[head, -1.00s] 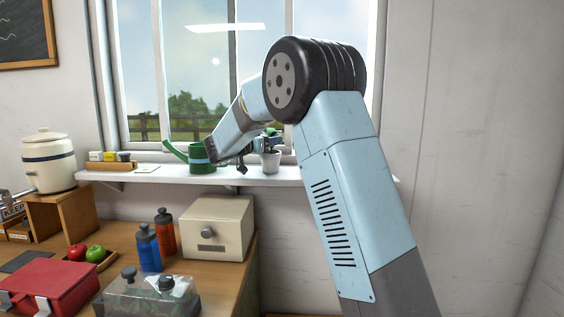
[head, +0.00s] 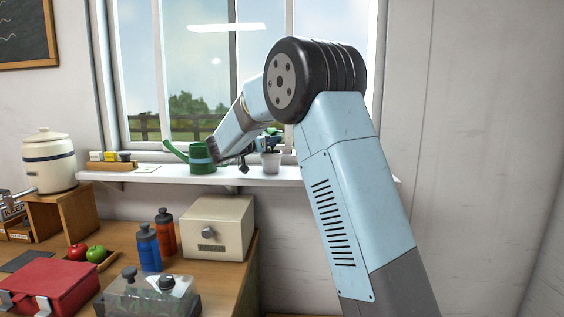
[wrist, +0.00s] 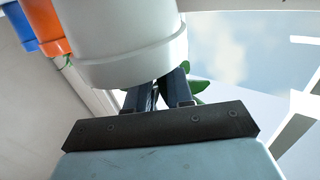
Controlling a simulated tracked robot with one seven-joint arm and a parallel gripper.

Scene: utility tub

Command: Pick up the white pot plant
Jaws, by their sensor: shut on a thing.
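The white pot plant (head: 271,162) is at the right part of the window sill in the head view. I cannot tell whether its base touches the sill. My gripper (head: 268,146) is at the top of the pot, shut on the plant. In the wrist view the white pot (wrist: 125,45) fills the upper middle, close to the camera. The two dark blue fingers of my gripper (wrist: 161,92) show below its rim, partly hidden by the pot. Green leaves (wrist: 203,84) show beside the fingers.
A green watering can (head: 202,159) stands left of my gripper on the white sill (head: 310,177). The window is just behind. Below are a cream box (head: 216,228), blue (head: 149,250) and orange bottles (head: 164,233) on the wooden desk. The wall right of the sill is clear.

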